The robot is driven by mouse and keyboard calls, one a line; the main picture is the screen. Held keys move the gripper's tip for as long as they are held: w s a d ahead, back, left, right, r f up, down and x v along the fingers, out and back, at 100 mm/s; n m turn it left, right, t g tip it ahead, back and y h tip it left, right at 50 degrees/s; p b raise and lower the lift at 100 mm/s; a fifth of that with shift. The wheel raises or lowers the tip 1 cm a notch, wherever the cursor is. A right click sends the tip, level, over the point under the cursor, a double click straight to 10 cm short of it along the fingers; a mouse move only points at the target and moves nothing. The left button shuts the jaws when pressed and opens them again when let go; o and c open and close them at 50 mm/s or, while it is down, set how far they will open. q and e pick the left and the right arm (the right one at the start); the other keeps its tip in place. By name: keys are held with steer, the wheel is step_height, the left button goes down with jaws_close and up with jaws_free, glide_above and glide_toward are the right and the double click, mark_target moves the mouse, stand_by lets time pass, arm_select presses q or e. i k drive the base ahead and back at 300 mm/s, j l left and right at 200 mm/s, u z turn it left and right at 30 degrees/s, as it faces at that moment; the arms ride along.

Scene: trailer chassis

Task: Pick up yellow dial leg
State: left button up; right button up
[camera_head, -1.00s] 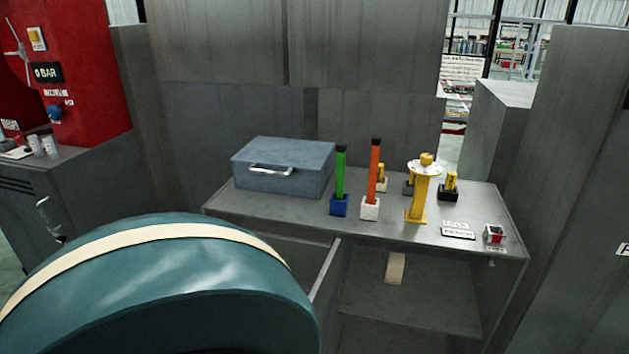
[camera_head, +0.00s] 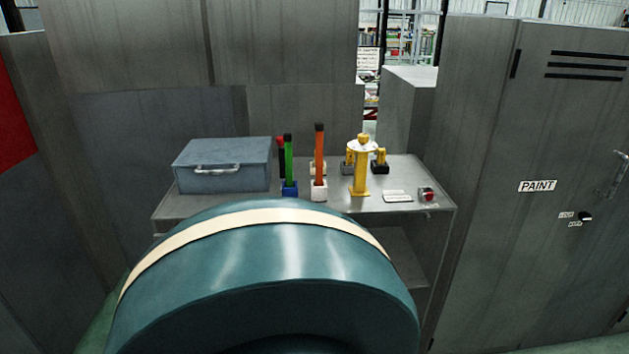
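The yellow dial leg (camera_head: 360,178) stands upright on the grey workbench (camera_head: 336,202), right of the orange stick. It is a yellow post with a flat foot, a white round dial plate (camera_head: 361,147) and a yellow knob on top. Neither of my grippers shows in the head view. Nothing touches the leg, and its whole height is visible.
A blue-grey toolbox (camera_head: 222,167) sits at the bench's left. Green (camera_head: 289,160) and orange (camera_head: 319,152) sticks stand in small blocks left of the leg. A large teal rounded body with a cream stripe (camera_head: 255,217) fills the foreground. A grey paint cabinet (camera_head: 535,150) stands right.

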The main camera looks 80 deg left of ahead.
mark_target(359, 187)
steer(key=k+j+u, duration=0.1)
steer(key=k, duration=0.3)
steer(key=k+j+u, duration=0.1)
steer(key=k+j, duration=0.15)
steer(key=k+u, duration=0.1)
steer(key=u, duration=0.4)
steer(key=k+j+u, duration=0.1)
steer(key=u, duration=0.4)
steer(key=j+u, duration=0.25)
steer(key=u, duration=0.2)
steer(key=l, duration=0.55)
